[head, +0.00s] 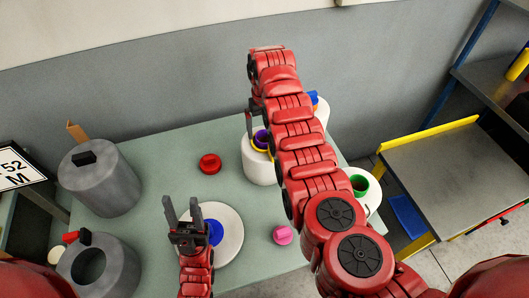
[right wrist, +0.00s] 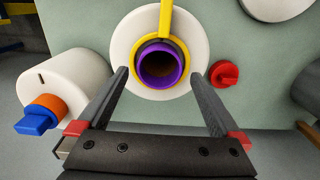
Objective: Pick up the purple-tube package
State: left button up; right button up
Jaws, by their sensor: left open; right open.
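The purple-tube package is a white yarn bobbin (head: 259,170) with a purple tube (head: 262,138) in its top, standing on the table's far side, partly hidden by my right arm. In the right wrist view the purple tube (right wrist: 161,67) sits inside a yellow ring with a strip, at the centre of the white bobbin (right wrist: 122,42). My right gripper (right wrist: 163,82) is open, its fingers reaching to either side of the bobbin's near part; contact cannot be told. My left gripper (head: 184,208) is open and empty, over the near white disc with a blue centre (head: 230,228).
A bobbin with a blue and orange plug (right wrist: 42,112) stands close beside the package. A red cap (head: 210,163), a pink cap (head: 283,235) and a green-tube bobbin (head: 360,184) are on the table (head: 150,205). Grey canisters (head: 100,180) stand at left.

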jog(key=shift+s+d+f, duration=0.1)
jog(key=shift+f, duration=1.15)
grip_shut()
